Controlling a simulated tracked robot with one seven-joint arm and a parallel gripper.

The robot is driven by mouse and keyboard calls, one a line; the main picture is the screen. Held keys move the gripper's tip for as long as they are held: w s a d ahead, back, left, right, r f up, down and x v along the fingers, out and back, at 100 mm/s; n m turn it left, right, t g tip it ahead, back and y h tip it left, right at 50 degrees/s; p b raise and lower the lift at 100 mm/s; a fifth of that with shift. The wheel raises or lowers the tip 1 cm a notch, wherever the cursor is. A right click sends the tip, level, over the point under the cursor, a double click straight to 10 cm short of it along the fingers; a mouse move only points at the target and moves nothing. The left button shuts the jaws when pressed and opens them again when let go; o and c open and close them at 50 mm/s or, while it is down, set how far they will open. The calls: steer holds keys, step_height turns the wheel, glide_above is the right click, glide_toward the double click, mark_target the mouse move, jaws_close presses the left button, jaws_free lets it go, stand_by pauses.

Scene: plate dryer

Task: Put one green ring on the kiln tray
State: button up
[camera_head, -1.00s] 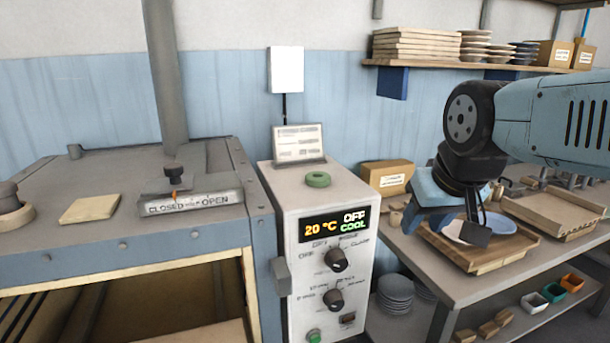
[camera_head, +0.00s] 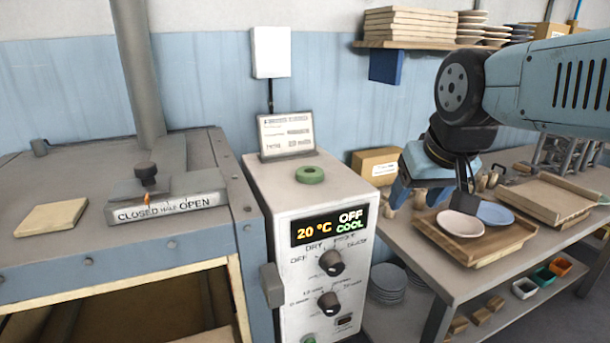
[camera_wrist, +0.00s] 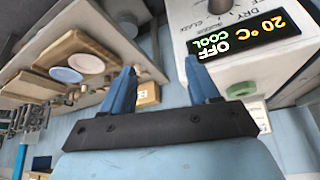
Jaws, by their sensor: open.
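One green ring (camera_head: 310,174) lies flat on top of the white control box, in front of a small sign. It also shows in the wrist view (camera_wrist: 241,89), beyond the right finger. My gripper (camera_head: 430,198) is open and empty, to the right of the box and apart from the ring. Its two blue fingers are spread in the wrist view (camera_wrist: 159,68). A wooden tray (camera_head: 440,240) on the right bench holds a pink plate and a blue plate. Another shallow tray (camera_head: 545,198) is behind it. I cannot tell which is the kiln tray.
The control box (camera_head: 275,205) reads 20 °C, OFF, COOL. The kiln (camera_head: 110,255) stands at left, with a damper handle and a flat tile (camera_head: 52,217) on top. A cardboard box (camera_head: 376,166) sits on the bench. A loaded shelf (camera_head: 400,45) hangs above.

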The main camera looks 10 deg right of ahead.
steer(key=o, duration=0.6)
steer(key=w+a+r+g, duration=0.1)
steer(key=w+a+r, duration=0.1)
steer(key=w, duration=0.1)
steer(key=w+a+r+m, duration=0.1)
steer(key=w+a+r, duration=0.1)
steer(key=r, duration=0.1)
steer(key=w+a+r+g, duration=0.1)
steer(key=w+r, duration=0.1)
steer(key=w, duration=0.1)
steer(key=shift+w+a+r+m+g, duration=0.3)
steer(key=shift+a+r+m, duration=0.05)
steer(key=shift+a+m, duration=0.05)
steer(key=shift+c, duration=0.2)
step_height(320, 180, up, 5)
steer(key=m+g, duration=0.2)
steer(key=g, duration=0.1)
glide_above(310, 171)
step_height(310, 171, down, 14)
steer(key=shift+w+r, duration=0.1)
